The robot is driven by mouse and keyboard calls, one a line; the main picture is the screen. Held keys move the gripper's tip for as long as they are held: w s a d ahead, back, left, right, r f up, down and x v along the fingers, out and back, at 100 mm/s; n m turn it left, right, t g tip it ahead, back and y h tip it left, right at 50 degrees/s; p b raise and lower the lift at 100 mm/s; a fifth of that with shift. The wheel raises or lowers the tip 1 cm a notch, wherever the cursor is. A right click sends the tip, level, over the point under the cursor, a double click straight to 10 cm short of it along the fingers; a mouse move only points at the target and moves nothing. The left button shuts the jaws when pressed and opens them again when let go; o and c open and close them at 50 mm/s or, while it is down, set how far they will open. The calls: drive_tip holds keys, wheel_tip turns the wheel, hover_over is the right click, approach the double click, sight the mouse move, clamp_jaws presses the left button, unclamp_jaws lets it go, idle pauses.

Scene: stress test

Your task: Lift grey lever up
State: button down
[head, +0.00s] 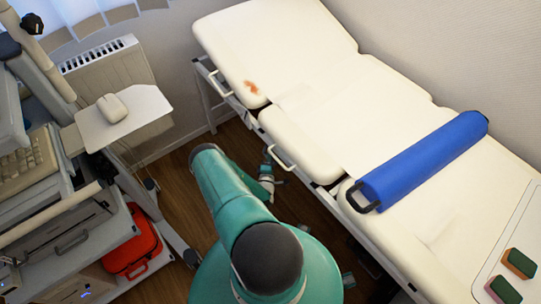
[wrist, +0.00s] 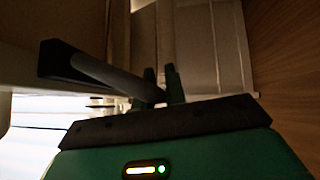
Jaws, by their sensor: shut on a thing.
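The grey lever (wrist: 105,75) shows in the wrist view as a dark bar. It runs from a black block at the upper left down to the right, to my fingers. My gripper (wrist: 161,85) is shut on the lever's lower right end, which sits between the two green fingertips. In the head view my green arm reaches down beside the white padded couch (head: 270,40). I cannot make out the lever or my gripper for certain there.
A blue bolster (head: 425,160) and two sponges (head: 519,263) lie on the couch, which has a red-brown stain. At left stand an equipment cart (head: 55,185) with a mouse tray (head: 125,118), a red case (head: 132,245) and a radiator (head: 108,70). Wooden floor lies between.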

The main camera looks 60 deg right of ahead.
drive_tip(key=a+m+y, duration=0.1)
drive_tip(key=w+r+m+y, duration=0.1)
drive_tip(key=m+y, duration=0.1)
drive_tip(key=shift+a+r+g, duration=0.1)
drive_tip(key=shift+a+g, duration=0.25)
drive_tip(key=shift+g, duration=0.05)
drive_tip(key=shift+w+a+r+m+y, duration=0.15)
drive_tip(key=shift+a+r+m+y, duration=0.25)
drive_tip(key=shift+m+y, duration=0.4)
drive_tip(key=shift+w+a+r+m+y, duration=0.15)
drive_tip(key=shift+a+r+m+y, duration=0.2)
drive_tip(key=shift+m+y, duration=0.45)
drive_tip(key=shift+y, duration=0.3)
drive_tip(key=c, duration=1.7)
unclamp_jaws()
drive_tip(key=shift+r, duration=0.1)
drive_tip(key=v, duration=1.3)
drive_tip(key=shift+s+a, duration=0.25)
drive_tip(key=shift+a, duration=0.05)
